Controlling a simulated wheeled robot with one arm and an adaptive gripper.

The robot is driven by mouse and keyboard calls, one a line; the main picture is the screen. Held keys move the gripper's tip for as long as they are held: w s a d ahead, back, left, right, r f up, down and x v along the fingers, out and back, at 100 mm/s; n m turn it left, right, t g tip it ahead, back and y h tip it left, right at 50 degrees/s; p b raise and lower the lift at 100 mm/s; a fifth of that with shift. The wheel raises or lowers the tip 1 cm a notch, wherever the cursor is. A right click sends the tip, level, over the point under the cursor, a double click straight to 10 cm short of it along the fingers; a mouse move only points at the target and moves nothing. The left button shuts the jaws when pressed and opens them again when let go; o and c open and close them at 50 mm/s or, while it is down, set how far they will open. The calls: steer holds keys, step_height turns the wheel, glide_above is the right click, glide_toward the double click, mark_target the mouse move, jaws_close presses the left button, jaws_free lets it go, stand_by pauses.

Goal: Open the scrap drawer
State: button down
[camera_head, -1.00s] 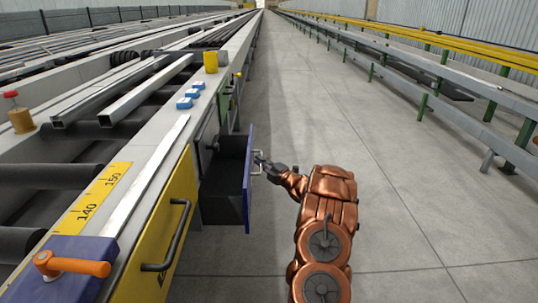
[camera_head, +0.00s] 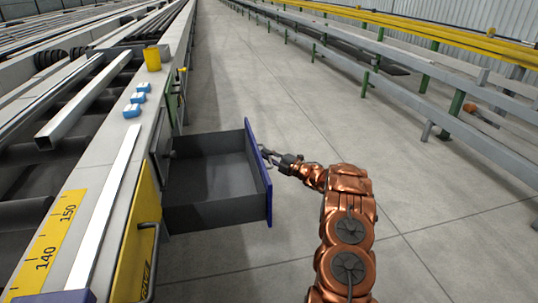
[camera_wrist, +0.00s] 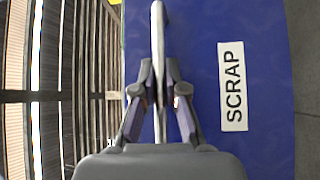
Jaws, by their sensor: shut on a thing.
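The scrap drawer (camera_head: 215,217) is pulled well out of the side of the runout table (camera_head: 97,183), and its grey inside looks empty. Its blue front (camera_head: 258,174) faces right and carries a white label reading SCRAP, seen in the wrist view (camera_wrist: 232,86). My gripper (camera_head: 272,155) is at the outer side of this front. In the wrist view my gripper (camera_wrist: 159,88) is shut on the pale bar handle (camera_wrist: 158,40), with a finger on each side of it.
A yellow panel with a dark handle (camera_head: 150,255) is on the table side, nearer than the drawer. The floor (camera_head: 330,110) right of the drawer is clear up to the railing (camera_head: 450,80).

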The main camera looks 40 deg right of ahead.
steer(key=shift+d+r, duration=0.1)
steer(key=c, duration=1.2)
jaws_free()
steer(key=v, duration=1.2)
